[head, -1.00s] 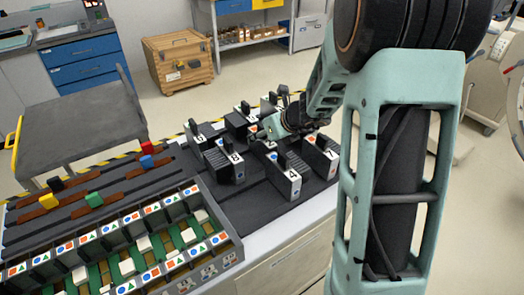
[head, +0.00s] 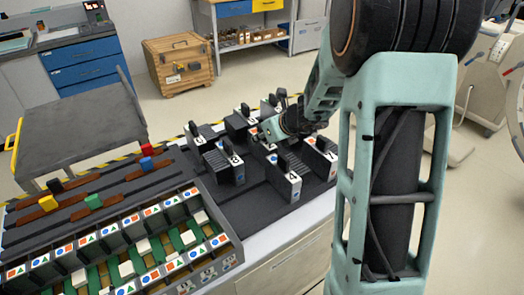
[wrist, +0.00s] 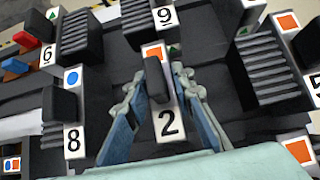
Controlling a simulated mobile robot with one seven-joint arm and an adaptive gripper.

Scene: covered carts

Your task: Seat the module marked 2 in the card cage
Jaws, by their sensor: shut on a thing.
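The module marked 2 (wrist: 168,124) is in the middle of the wrist view, a dark block with a white number label and an orange square. Its dark upright handle (wrist: 153,82) is between the two fingers of my gripper (wrist: 155,90), which is shut on it. In the head view my gripper (head: 268,133) is low among the modules and hides most of this module. I cannot tell whether the module is clear of the dark mat. The card cage (head: 232,258) is at the lower left, with rows of slots marked by coloured shapes.
Coloured blocks on brown strips (head: 105,196) lie behind the cage. A grey cart (head: 80,130) stands beyond.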

